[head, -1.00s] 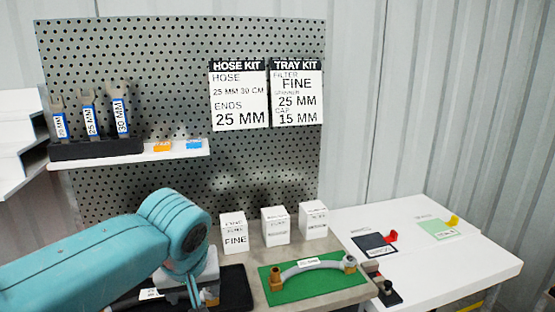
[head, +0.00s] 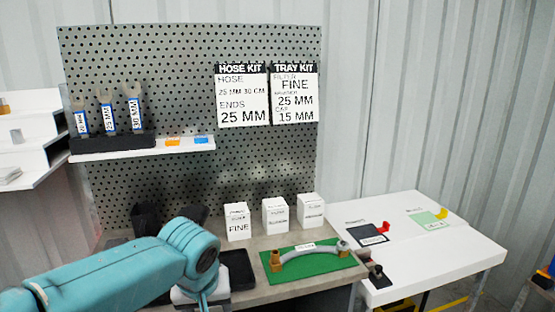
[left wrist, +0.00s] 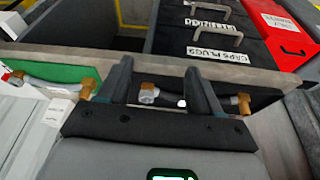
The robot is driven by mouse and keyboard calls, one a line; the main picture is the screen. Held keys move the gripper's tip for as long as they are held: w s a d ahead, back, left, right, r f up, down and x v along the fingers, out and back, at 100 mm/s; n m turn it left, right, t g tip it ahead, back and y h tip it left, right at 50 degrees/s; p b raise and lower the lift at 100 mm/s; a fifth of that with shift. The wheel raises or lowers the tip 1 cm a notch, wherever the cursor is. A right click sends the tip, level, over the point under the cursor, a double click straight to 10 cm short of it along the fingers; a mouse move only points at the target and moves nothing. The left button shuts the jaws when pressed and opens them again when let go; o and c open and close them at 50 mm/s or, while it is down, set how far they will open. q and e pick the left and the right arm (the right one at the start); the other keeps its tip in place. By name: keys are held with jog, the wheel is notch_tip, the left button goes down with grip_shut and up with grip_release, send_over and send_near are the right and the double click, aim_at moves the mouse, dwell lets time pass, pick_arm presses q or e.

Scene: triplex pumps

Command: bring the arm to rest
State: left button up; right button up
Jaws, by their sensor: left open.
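My left arm (head: 110,275) is teal and comes in from the left in the head view, over the front left of the grey bench. Its gripper is mostly hidden behind the wrist there. In the left wrist view my left gripper (left wrist: 158,78) shows two dark fingers spread apart with nothing gripped between them. A hose fitting (left wrist: 150,93) shows beyond the gap between the fingers; I cannot tell its distance. My right gripper is in neither view.
A black tray (head: 238,270) is beside my wrist. A white table (head: 440,255) is at right. Labelled drawers (left wrist: 215,53) show in the left wrist view.

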pick_arm(q)
jog(key=s+d+f+m+g+h+p, duration=0.15)
jog(key=s+f, duration=0.25)
jog(key=f, duration=0.8)
jog(key=s+d+f+g+h+p, duration=0.15)
jog(key=s+f, duration=0.25)
jog(key=f, duration=0.7)
jog(key=s+a+f+p, duration=0.1)
jog(key=s+f, duration=0.3)
jog(key=s, duration=0.3)
jog(key=s+f+n+h+p, duration=0.1)
jog(key=s+f, duration=0.4)
jog(key=s, duration=0.3)
jog(key=shift+a+p, duration=0.3)
jog(key=shift+a, duration=0.05)
jog(key=shift+c, duration=0.3)
